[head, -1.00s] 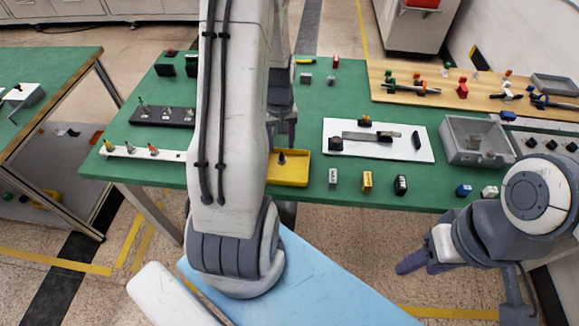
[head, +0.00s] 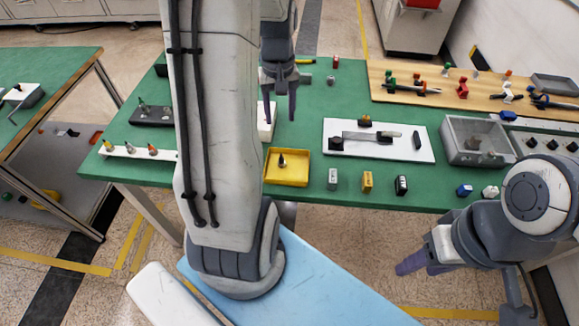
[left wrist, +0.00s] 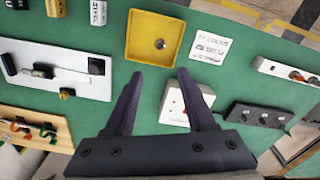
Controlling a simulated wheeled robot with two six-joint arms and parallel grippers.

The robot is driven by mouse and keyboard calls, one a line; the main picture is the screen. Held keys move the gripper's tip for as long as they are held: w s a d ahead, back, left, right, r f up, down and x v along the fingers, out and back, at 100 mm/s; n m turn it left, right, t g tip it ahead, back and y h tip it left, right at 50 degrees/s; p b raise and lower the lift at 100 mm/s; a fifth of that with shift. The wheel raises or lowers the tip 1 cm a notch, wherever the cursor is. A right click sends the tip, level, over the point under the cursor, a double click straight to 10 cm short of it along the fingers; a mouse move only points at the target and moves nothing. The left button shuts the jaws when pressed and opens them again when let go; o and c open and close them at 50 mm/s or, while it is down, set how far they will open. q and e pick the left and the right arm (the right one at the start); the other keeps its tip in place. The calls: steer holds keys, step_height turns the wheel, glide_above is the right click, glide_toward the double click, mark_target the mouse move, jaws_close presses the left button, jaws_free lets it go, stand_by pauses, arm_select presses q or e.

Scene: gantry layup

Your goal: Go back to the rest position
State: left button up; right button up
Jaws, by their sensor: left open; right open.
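My left gripper (head: 280,103) hangs over the green table (head: 305,115), behind my big left arm link in the head view.
A yellow tray (head: 300,178) holds a small dark part. A white board (head: 335,153) with a bar, a grey bin (head: 455,155) and a wooden tool board (head: 385,93) stand to the right. Several small blocks line the front edge. A white box (left wrist: 175,110) lies beside the left gripper.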

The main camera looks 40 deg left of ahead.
arm_select(q)
steer(key=shift+d, duration=0.1)
steer(key=s+d+r+m, duration=0.25)
steer(key=d+m, duration=0.55)
steer(key=d, duration=1.1)
steer(key=s+d+r+m+h, duration=0.1)
steer(key=s+d+r+m, duration=0.1)
steer(key=s+d+m, duration=0.7)
steer(key=s+d, duration=0.2)
steer(key=s, duration=0.2)
steer(key=shift+s+d, duration=0.3)
steer(key=shift+s, duration=0.1)
